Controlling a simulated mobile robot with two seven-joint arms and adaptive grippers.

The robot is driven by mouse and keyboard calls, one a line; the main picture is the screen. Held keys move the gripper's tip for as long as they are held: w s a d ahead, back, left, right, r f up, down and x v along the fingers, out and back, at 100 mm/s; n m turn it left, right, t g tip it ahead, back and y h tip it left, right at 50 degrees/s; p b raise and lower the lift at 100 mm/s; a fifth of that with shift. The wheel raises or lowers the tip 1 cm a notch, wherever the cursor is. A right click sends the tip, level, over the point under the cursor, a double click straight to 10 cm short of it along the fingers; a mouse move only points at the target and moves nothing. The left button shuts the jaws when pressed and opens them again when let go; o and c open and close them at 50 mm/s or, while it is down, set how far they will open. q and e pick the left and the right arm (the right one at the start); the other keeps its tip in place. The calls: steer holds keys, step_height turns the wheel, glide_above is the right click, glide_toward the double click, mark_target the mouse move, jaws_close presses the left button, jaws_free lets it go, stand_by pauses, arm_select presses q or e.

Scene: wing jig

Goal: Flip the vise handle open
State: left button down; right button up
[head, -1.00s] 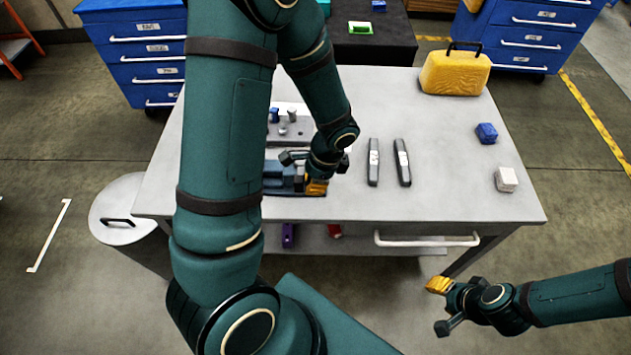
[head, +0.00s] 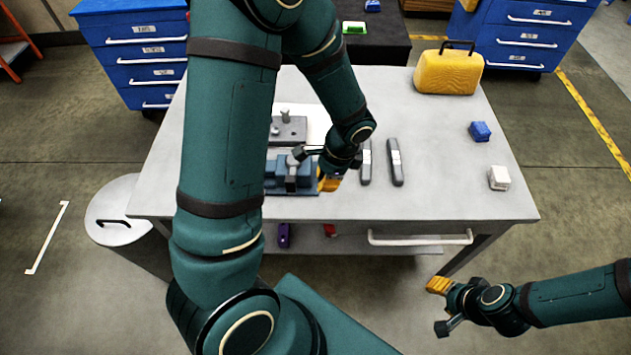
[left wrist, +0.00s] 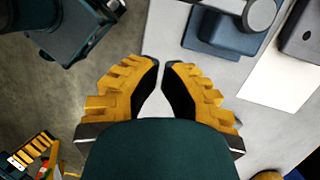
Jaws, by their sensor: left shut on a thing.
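The blue vise (head: 272,172) stands near the front edge of the table, partly hidden by my left arm. A grey bar with a rounded top (head: 292,174), apparently its handle, shows on it. The left wrist view shows part of the blue vise body (left wrist: 222,38) at upper right. My left gripper (head: 329,184) is just right of the vise. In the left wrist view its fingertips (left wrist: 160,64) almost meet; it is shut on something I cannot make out. My right gripper (head: 438,286) is in front of the table, away from the vise; its finger gap is unclear.
Two dark grey bars (head: 395,163) lie right of my left gripper. A grey block with pegs (head: 290,129) stands behind the vise. A yellow case (head: 448,72), a blue block (head: 480,131) and a white block (head: 498,178) are farther right. The table's right middle is clear.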

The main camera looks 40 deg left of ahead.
arm_select(q)
steer(key=s+p+v, duration=0.1)
steer(key=v, duration=0.7)
steer(key=shift+w+a+r, duration=0.2)
steer(key=shift+w, duration=0.05)
steer(key=s+d+f+n+t+h+b, duration=0.2)
steer(key=d+f+n, duration=0.4)
steer(key=f, duration=0.5)
steer(key=s+d+f+n+t+h+b, duration=0.1)
steer(key=s+d+f+n+h, duration=0.2)
steer(key=d+f+n, duration=0.3)
step_height(320, 180, down, 5)
steer(key=shift+s+d+t+h+b, duration=0.2)
steer(key=shift+d+t+h+b, duration=0.25)
steer(key=shift+d, duration=0.75)
